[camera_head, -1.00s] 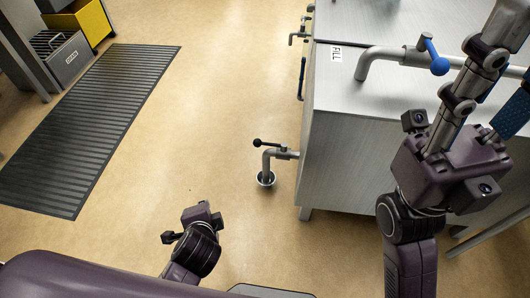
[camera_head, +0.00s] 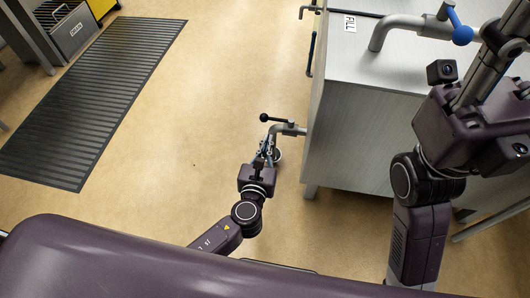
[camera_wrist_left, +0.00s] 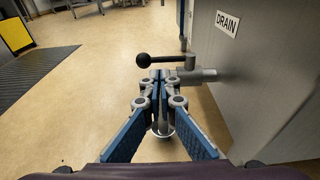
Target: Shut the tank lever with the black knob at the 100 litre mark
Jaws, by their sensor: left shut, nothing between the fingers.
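The tank (camera_head: 345,140) is a grey box; its side carries a DRAIN sign (camera_wrist_left: 227,23) in the left wrist view. A drain pipe (camera_head: 288,129) sticks out of its side and bends down. Above it lies a lever with a black knob (camera_head: 264,117), roughly along the pipe and pointing away from the tank. The knob also shows in the left wrist view (camera_wrist_left: 143,59). My left gripper (camera_head: 268,145) is shut and empty, its tips (camera_wrist_left: 159,76) just below and near the lever; contact cannot be told. My right gripper (camera_head: 490,70) is partly in view at upper right. No 100 litre mark shows.
A FILL pipe (camera_head: 385,32) with a blue-knobbed lever (camera_head: 461,35) is on the tank top. A dark mat (camera_head: 95,95) lies at left. Floor between mat and tank is clear.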

